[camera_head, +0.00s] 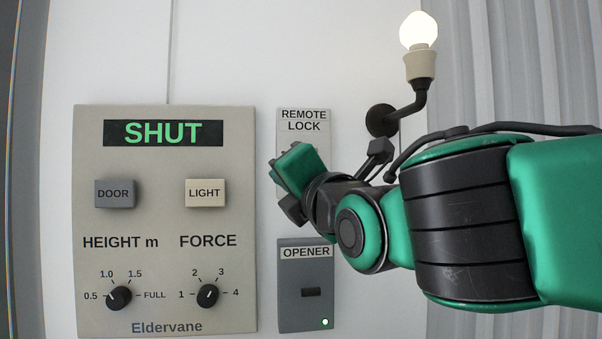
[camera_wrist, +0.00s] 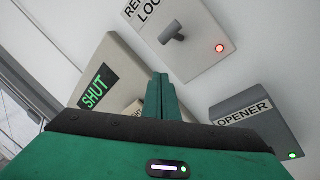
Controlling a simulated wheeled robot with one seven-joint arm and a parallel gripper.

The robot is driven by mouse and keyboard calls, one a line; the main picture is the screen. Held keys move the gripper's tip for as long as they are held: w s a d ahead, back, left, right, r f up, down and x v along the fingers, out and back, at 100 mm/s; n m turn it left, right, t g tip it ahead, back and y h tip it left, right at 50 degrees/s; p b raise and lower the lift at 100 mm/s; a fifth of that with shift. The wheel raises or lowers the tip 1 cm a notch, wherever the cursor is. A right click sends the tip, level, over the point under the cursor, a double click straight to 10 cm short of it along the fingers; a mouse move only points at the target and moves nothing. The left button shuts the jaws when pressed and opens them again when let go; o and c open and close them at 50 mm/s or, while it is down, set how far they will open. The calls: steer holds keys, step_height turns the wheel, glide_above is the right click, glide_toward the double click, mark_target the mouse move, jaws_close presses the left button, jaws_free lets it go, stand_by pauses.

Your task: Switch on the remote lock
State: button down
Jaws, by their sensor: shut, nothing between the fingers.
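The remote lock (camera_head: 304,121) is a pale plate on the white wall, largely hidden behind my gripper in the head view. In the wrist view the remote lock (camera_wrist: 200,62) shows a dark switch lever (camera_wrist: 172,32) on a short stem and a lit red lamp (camera_wrist: 219,48). My gripper (camera_wrist: 161,80) is shut and empty, its green fingers together. In the wrist view the fingertips appear below the lever, with a visible gap in the picture. The head view shows my gripper (camera_head: 284,168) in front of the plate; its distance to the wall is unclear.
A control panel (camera_head: 166,220) reading SHUT, with door and light buttons and two knobs, is to the left. An opener box (camera_head: 305,312) with a green lamp is below the lock. A lit bulb (camera_head: 418,32) on a bracket juts out at upper right.

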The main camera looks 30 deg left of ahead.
steer(key=s+d+r, duration=0.4)
steer(key=s+d, duration=0.1)
steer(key=d, duration=0.2)
steer(key=shift+d, duration=0.15)
steer(key=shift+s, duration=0.1)
stand_by(0.3)
